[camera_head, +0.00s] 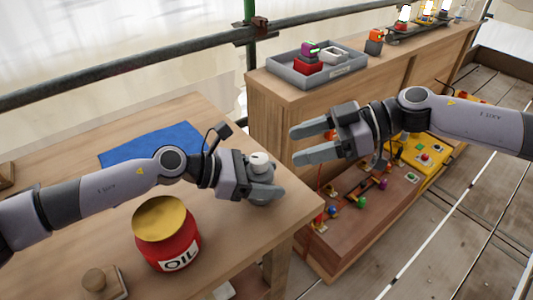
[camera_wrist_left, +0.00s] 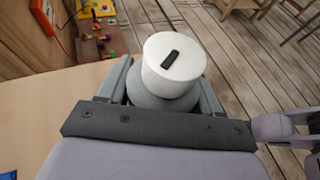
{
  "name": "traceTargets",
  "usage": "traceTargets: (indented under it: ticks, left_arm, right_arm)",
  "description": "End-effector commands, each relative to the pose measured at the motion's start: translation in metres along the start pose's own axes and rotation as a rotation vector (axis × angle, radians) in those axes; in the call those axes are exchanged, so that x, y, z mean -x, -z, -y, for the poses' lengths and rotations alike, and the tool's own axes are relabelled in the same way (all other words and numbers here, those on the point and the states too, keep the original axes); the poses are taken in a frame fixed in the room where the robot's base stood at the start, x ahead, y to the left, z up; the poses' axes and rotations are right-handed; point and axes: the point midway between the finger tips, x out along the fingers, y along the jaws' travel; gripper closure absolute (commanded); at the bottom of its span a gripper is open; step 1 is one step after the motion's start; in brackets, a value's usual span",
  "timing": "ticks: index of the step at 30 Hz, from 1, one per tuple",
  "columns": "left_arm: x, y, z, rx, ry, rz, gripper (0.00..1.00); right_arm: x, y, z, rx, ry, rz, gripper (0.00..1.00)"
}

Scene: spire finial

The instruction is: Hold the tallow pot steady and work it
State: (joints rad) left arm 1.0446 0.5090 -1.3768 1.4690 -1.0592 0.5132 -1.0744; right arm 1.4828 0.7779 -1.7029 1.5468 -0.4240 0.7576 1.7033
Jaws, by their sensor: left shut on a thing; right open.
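The tallow pot (camera_head: 258,162), a small grey pot with a white round top, stands upright near the table's right corner. The left wrist view shows its white top (camera_wrist_left: 174,62) with a black slot, above a wider grey body. My left gripper (camera_head: 266,190) is shut on the tallow pot, its fingers on either side of the grey body. The fingers hide part of the body. My right gripper (camera_head: 312,145) is open and empty, in the air to the right of the pot, beyond the table's edge.
A red OIL tin (camera_head: 168,250) with a gold lid stands in front of my left arm. A blue cloth (camera_head: 140,145) lies behind it. A wooden block with a knob (camera_head: 96,281) is at front left. A grey tray (camera_head: 318,77) sits on the cabinet; coloured parts lie on a lower shelf.

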Motion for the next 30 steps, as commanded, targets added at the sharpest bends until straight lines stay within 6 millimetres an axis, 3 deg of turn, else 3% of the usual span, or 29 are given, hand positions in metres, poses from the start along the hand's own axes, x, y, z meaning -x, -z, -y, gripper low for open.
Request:
traceTargets:
  ticks: [6, 12, 24, 25, 30]
  left_arm:
    - [0.0, 0.0, 0.0, 0.0, 0.0, 0.0, 0.7]
    - [0.0, 0.0, 0.0, 0.0, -0.001, 0.0, 0.7]
    - [0.0, 0.0, 0.0, 0.0, -0.001, 0.0, 0.7]
    - [0.0, 0.0, 0.0, 0.0, -0.001, 0.0, 0.7]
    - [0.0, 0.0, 0.0, 0.0, -0.001, 0.0, 0.7]
  right_arm:
    - [-0.046, -0.001, 0.001, 0.0, 0.005, 0.001, 0.37]
    - [-0.071, 0.0, 0.0, 0.001, 0.002, 0.001, 0.37]
    - [-0.079, -0.001, 0.0, 0.001, 0.0, 0.002, 0.37]
    - [-0.079, -0.001, 0.0, 0.001, 0.0, 0.002, 0.41]
    - [-0.078, 0.0, 0.0, 0.001, 0.0, 0.002, 0.94]
